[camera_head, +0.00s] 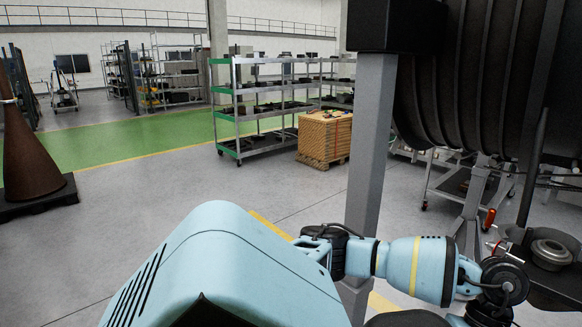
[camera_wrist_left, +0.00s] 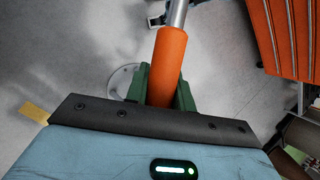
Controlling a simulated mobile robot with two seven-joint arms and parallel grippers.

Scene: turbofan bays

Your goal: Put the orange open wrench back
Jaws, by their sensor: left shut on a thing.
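In the left wrist view my left gripper (camera_wrist_left: 163,88) is shut on the orange handle of a tool, the orange open wrench (camera_wrist_left: 167,62). Its green fingers press on both sides of the handle. The handle points up and away, with a grey metal shaft beyond it that leaves the top of the picture. The wrench's head is out of view. The head view shows a pale blue arm of mine (camera_head: 415,268) reaching right, but no gripper can be made out there.
In the left wrist view an orange drawer cabinet (camera_wrist_left: 285,32) stands at the upper right, above grey floor. In the head view a grey post (camera_head: 371,150) and a large dark ribbed engine body (camera_head: 480,75) stand close on the right. A shelf rack (camera_head: 234,118) and cardboard-coloured stack (camera_head: 324,138) stand farther back.

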